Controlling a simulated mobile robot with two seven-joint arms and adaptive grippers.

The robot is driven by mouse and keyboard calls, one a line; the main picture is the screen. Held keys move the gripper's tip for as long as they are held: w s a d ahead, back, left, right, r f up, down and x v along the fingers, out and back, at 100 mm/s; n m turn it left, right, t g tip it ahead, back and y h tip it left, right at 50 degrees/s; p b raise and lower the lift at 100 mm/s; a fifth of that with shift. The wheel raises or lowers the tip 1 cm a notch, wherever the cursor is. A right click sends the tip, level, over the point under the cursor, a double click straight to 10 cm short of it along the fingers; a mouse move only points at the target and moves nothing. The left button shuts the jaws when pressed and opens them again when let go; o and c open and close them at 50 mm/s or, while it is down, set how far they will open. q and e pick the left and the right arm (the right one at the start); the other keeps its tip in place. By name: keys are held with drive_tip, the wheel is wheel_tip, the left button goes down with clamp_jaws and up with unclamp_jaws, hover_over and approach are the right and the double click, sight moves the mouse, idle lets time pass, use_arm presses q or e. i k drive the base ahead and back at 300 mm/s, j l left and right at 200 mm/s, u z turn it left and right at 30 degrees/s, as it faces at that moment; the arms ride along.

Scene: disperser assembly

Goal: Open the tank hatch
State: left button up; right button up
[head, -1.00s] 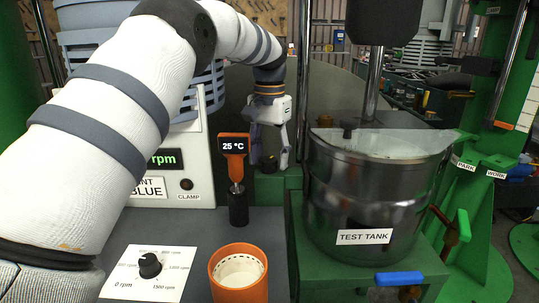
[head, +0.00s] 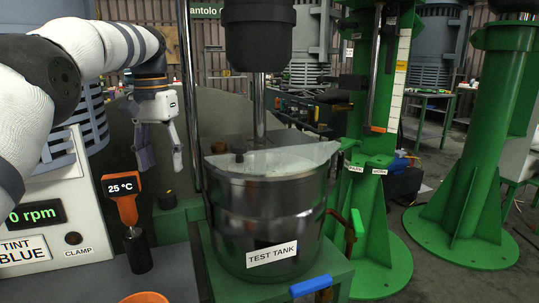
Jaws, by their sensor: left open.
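The test tank (head: 262,215) is a shiny steel drum with a "TEST TANK" label, standing on a green stand in the middle of the head view. Its hatch (head: 290,160) is a pale, see-through half lid lying flat across the top, with a small dark knob (head: 238,153) at its left. My left gripper (head: 162,168) points down with its fingers apart and empty. It is left of the tank in the picture, apart from the lid and knob. My right gripper is not in view.
A dark mixer head (head: 258,40) and its steel shaft stand over the tank. An orange thermometer (head: 124,200) reading 25 °C and a control box (head: 50,210) are at the left. A blue-handled valve (head: 311,285) juts from the front. Green columns (head: 480,150) stand right.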

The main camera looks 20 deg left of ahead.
sight(239, 149)
drive_tip(key=k+l, duration=0.1)
drive_tip(key=l, duration=0.25)
drive_tip(key=k+l, duration=0.15)
drive_tip(key=l, duration=0.15)
drive_tip(key=k+l, duration=0.1)
drive_tip(key=l, duration=0.25)
drive_tip(key=k+l, duration=0.1)
drive_tip(key=l, duration=0.25)
